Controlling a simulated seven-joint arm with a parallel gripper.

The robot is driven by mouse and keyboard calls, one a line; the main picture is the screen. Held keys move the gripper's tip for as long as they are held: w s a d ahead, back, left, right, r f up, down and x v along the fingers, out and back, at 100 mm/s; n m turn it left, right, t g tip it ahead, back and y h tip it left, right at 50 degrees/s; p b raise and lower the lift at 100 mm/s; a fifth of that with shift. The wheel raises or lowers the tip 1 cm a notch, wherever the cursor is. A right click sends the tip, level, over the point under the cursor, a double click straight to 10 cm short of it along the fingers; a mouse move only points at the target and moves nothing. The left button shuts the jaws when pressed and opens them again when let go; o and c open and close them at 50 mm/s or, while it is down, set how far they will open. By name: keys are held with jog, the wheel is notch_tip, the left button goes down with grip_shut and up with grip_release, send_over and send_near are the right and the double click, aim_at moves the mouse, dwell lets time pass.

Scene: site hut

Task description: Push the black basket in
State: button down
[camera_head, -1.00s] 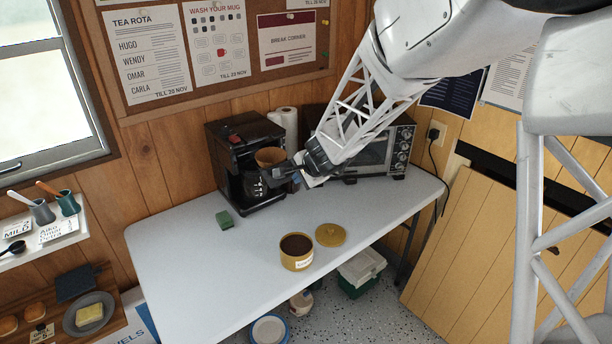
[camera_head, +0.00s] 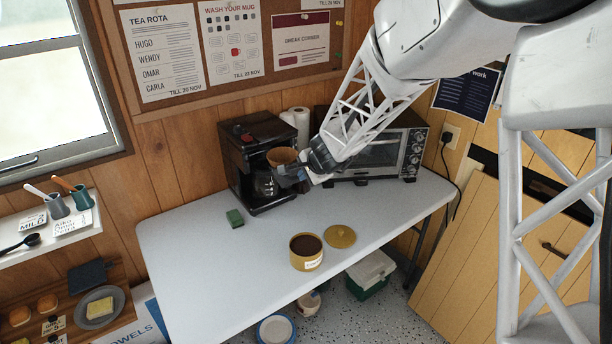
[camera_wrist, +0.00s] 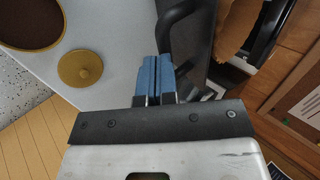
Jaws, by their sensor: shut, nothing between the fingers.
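The black basket (camera_head: 283,166) sits at the front of the dark coffee maker (camera_head: 238,160), with a brown filter (camera_head: 283,155) in it. It sticks out from the machine above the glass carafe (camera_head: 266,184). My gripper (camera_head: 302,176) is at the basket's right side in the head view, partly hiding it. In the wrist view my gripper's blue fingers (camera_wrist: 155,78) are shut and empty. A black curved handle (camera_wrist: 178,22) lies just beyond the fingertips. I cannot tell whether they touch it. The brown filter (camera_wrist: 238,30) shows to their right.
An open tub of brown grounds (camera_head: 306,252) and its round lid (camera_head: 341,236) stand on the white table (camera_head: 190,262). A toaster oven (camera_head: 385,155) and a paper roll (camera_head: 301,122) stand behind my gripper. The table's left part is clear.

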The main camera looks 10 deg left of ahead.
aim_at(277, 158)
jog(key=w+a, duration=0.9)
jog(key=w, duration=0.1)
jog(key=shift+a, duration=0.4)
jog(key=shift+s, duration=0.1)
jog(key=shift+s+d+r, duration=0.2)
jog(key=shift+s+d, duration=0.25)
jog(key=shift+d, duration=0.05)
jog(key=shift+s+d+r, duration=0.15)
jog(key=shift+s+d, duration=0.3)
jog(key=shift+d, duration=0.05)
jog(key=v, duration=1.1)
jog(key=shift+s+d+f, duration=0.25)
jog(key=shift+f, duration=0.05)
